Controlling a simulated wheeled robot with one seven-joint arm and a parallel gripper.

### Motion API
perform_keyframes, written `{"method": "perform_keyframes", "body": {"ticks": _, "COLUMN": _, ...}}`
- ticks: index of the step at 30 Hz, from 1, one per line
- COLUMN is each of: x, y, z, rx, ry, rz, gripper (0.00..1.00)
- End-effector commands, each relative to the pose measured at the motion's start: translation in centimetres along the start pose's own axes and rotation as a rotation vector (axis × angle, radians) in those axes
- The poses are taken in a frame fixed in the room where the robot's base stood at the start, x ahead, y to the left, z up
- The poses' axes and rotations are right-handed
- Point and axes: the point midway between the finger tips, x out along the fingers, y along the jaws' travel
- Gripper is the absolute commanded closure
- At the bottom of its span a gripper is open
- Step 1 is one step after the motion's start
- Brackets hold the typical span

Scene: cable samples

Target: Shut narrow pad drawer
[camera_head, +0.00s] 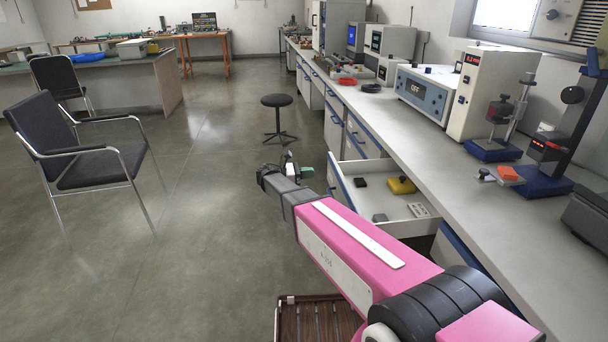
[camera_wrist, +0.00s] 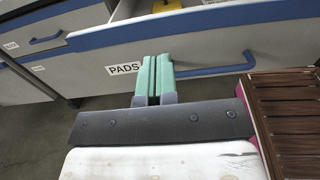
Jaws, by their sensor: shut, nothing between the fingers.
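The pad drawer (camera_head: 420,190) stands pulled out from the bench in the head view, with its inside showing. Its white front (camera_wrist: 205,75) fills the middle of the wrist view, with a blue strip along it and a label (camera_wrist: 123,69) reading PADS. My gripper (camera_head: 306,172) is just outside the drawer's front. In the wrist view, its two green fingers (camera_wrist: 152,82) are together and empty, pointing at the front beside the label. I cannot tell whether they touch it. My arm hides part of the drawer's near end.
The drawer holds a yellow item (camera_head: 401,185), a small black item (camera_head: 360,182) and grey pieces. Instruments stand on the bench top (camera_head: 440,160) above. A black stool (camera_head: 277,101) stands beyond my gripper, and a chair (camera_head: 85,150) is at left. The floor between is clear.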

Motion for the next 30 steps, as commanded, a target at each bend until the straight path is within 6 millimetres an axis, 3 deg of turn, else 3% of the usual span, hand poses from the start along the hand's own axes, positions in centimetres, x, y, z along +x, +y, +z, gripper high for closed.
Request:
{"method": "perform_keyframes", "body": {"ticks": 9, "x": 5.9, "y": -0.1, "z": 0.0, "rx": 0.001, "ry": 0.000, "rz": -0.002, "gripper": 1.00}}
{"method": "perform_keyframes", "body": {"ticks": 15, "x": 8.3, "y": -0.1, "z": 0.0, "rx": 0.001, "ry": 0.001, "rz": -0.001, "gripper": 1.00}}
{"method": "perform_keyframes", "body": {"ticks": 30, "x": 9.1, "y": 0.0, "z": 0.0, "rx": 0.001, "ry": 0.001, "rz": 0.001, "gripper": 1.00}}
